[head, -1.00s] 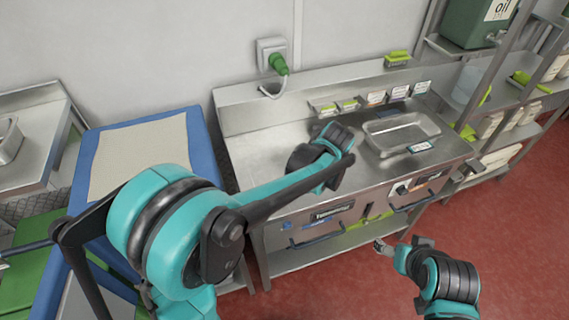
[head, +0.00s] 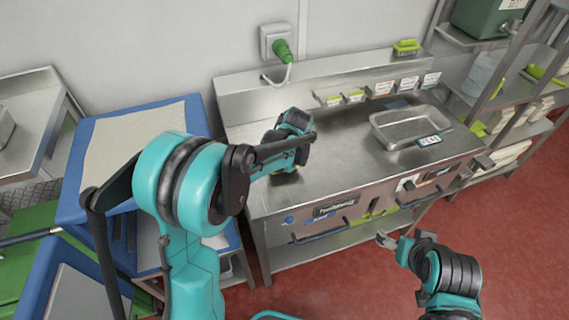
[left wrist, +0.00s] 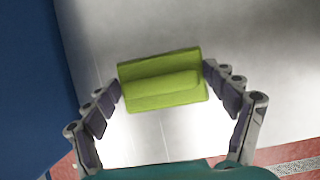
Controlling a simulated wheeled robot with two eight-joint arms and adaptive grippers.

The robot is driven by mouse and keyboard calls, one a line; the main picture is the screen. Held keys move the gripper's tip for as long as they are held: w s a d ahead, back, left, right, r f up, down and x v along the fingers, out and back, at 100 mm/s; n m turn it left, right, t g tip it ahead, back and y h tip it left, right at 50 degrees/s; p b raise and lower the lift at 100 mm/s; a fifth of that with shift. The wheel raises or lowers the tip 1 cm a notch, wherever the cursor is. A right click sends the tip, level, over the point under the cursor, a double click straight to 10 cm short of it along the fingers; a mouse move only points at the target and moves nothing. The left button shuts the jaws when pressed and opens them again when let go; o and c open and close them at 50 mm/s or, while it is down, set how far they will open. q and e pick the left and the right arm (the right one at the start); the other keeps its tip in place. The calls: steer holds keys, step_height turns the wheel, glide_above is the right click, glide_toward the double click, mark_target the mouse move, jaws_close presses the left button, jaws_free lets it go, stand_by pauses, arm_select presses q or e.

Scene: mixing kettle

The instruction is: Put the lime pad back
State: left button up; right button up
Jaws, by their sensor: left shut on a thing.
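The lime pad (left wrist: 160,92) is a yellow-green block with a raised grip. In the left wrist view it sits between the two fingers of my left gripper (left wrist: 163,82), which is shut on it, with pale metal below it. In the head view the left wrist hangs over the left part of the steel counter (head: 345,150), and the arm hides nearly all of the pad. My right gripper (head: 386,241) is low in front of the counter, too small to tell open from shut.
A similar lime pad (head: 406,46) rests on the back ledge, and small lime items (head: 343,98) sit by label cards. A steel tray (head: 410,125) stands on the counter's right. A green plug (head: 283,50) is on the wall. A blue-framed table (head: 200,115) stands left.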

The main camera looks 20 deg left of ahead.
arm_select(q)
step_height(320, 180, down, 3)
steer(key=shift+f+b, duration=0.15)
steer(key=shift+b, duration=0.35)
steer(key=o, duration=1.2)
